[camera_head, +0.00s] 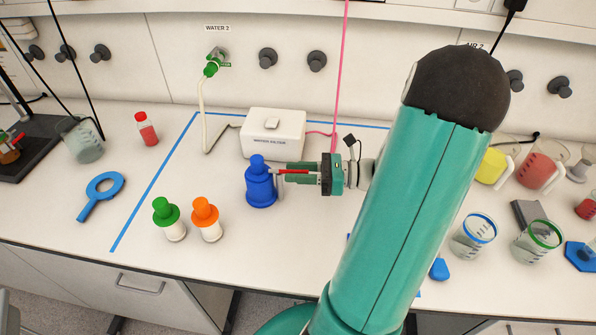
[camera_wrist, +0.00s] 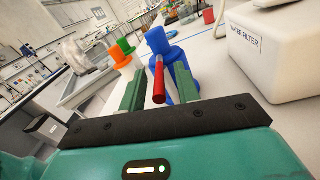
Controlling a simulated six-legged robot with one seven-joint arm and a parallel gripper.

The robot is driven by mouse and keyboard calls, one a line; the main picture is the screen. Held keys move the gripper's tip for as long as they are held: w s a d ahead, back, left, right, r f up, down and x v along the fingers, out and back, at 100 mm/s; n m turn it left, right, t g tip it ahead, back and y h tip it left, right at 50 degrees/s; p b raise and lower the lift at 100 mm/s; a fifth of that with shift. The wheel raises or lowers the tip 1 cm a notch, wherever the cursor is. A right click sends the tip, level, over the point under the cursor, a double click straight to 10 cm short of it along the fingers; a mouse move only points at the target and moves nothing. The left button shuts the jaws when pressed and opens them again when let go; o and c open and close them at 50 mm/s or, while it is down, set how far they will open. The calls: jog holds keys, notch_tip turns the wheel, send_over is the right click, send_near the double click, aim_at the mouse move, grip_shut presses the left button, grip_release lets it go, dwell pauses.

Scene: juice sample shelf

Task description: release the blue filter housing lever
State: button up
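The blue filter housing (camera_head: 260,188) stands upright on the bench, left of my gripper. In the wrist view the housing (camera_wrist: 183,72) is just beyond my fingers. Its red lever (camera_head: 295,171) sticks out sideways toward my gripper. In the wrist view the red lever (camera_wrist: 159,82) points back between the two green fingers. My gripper (camera_head: 288,173) is open, and in the wrist view the fingers (camera_wrist: 160,88) stand on either side of the lever with visible gaps. I see no contact with the lever.
The white water filter box (camera_head: 273,150) stands behind the housing and at the right in the wrist view. A green-capped bottle (camera_head: 167,215) and an orange-capped bottle (camera_head: 206,216) stand front left. Blue tape (camera_head: 155,181) marks the bench, with free room left of the housing.

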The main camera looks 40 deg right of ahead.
grip_shut()
